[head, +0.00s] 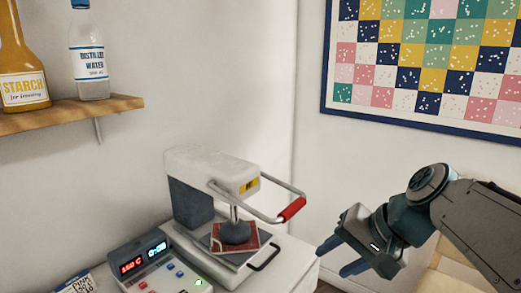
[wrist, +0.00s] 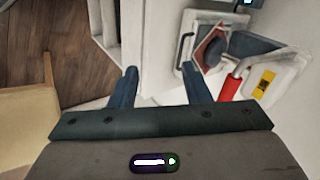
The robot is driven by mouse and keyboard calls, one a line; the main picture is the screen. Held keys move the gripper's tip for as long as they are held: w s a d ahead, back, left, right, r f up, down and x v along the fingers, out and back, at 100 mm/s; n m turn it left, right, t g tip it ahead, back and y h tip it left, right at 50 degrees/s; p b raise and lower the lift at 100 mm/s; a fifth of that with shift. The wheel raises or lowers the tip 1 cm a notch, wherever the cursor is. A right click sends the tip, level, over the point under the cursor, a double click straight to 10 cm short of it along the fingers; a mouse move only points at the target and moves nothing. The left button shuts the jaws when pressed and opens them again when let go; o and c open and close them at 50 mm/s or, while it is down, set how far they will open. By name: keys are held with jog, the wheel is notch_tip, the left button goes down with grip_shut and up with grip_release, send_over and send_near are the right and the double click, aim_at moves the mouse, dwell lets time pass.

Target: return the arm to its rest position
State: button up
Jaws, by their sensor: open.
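My gripper (head: 340,256) is at the lower right of the head view, to the right of a white heat press (head: 200,160) and apart from it. In the wrist view my gripper (wrist: 160,86) shows two fingers spread apart, with nothing between them. My arm reaches in from the right edge of the head view. The press has a red-gripped handle (head: 291,209), which also shows in the wrist view (wrist: 229,88). A red patterned patch (head: 222,238) lies under the round press head.
A control box (head: 160,270) with lit displays stands left of the press on the white cabinet top. A wooden shelf (head: 60,118) holds a starch bottle (head: 20,60) and a distilled water bottle (head: 88,55). A quilt (head: 430,60) hangs on the wall. Wooden floor (wrist: 50,35) shows below.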

jog(key=s+f+n+g+h+p, duration=0.1)
jog(key=s+n+h+p, duration=0.4)
jog(key=p, duration=0.4)
jog(key=shift+s+d+g+h+p, duration=0.3)
jog(key=shift+s+d+p, duration=0.1)
jog(key=shift+s, duration=0.4)
